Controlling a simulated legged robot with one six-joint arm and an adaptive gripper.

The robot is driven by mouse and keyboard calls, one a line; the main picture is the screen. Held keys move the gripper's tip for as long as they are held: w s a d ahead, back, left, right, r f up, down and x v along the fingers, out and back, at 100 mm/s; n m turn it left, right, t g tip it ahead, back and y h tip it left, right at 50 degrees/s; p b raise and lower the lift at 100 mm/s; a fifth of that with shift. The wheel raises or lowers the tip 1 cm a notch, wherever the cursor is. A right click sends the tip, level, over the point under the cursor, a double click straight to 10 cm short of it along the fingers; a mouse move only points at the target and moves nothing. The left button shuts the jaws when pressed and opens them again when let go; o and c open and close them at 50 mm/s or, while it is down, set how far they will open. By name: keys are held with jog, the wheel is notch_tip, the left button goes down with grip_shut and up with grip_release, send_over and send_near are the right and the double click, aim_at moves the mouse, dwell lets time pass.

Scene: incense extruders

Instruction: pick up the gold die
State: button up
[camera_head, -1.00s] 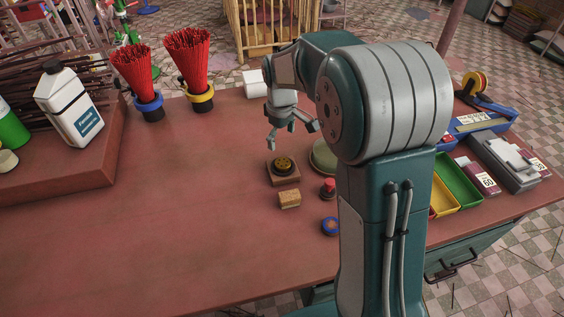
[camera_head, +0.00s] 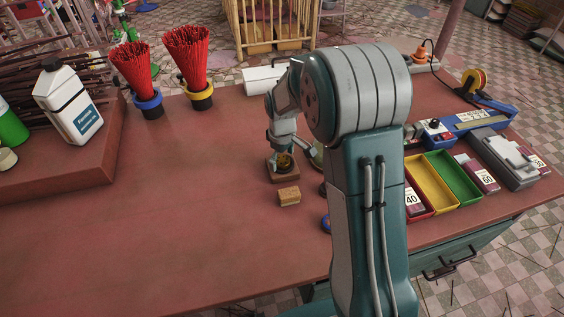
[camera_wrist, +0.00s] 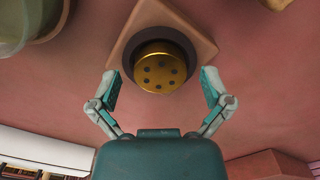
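The gold die (camera_wrist: 160,70) is a round gold disc with several dark holes, sitting in a dark ring on a square wooden block. In the wrist view it lies between and just beyond the two fingertips of my gripper (camera_wrist: 162,92). The fingers are spread apart, with clear space on both sides of the die. In the head view my gripper (camera_head: 285,150) is over the block, and the die (camera_head: 284,162) is partly hidden by the fingers. The wooden block (camera_head: 287,178) rests on the red-brown table.
A small tan block (camera_head: 289,196) lies in front of the wooden block. A round greenish dish (camera_wrist: 28,22) is close beside it. Yellow (camera_head: 431,180) and green (camera_head: 455,176) trays stand at right. The table's left middle (camera_head: 190,190) is clear.

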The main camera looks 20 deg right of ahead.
jog(key=c, duration=1.1)
jog(key=shift+r, duration=0.1)
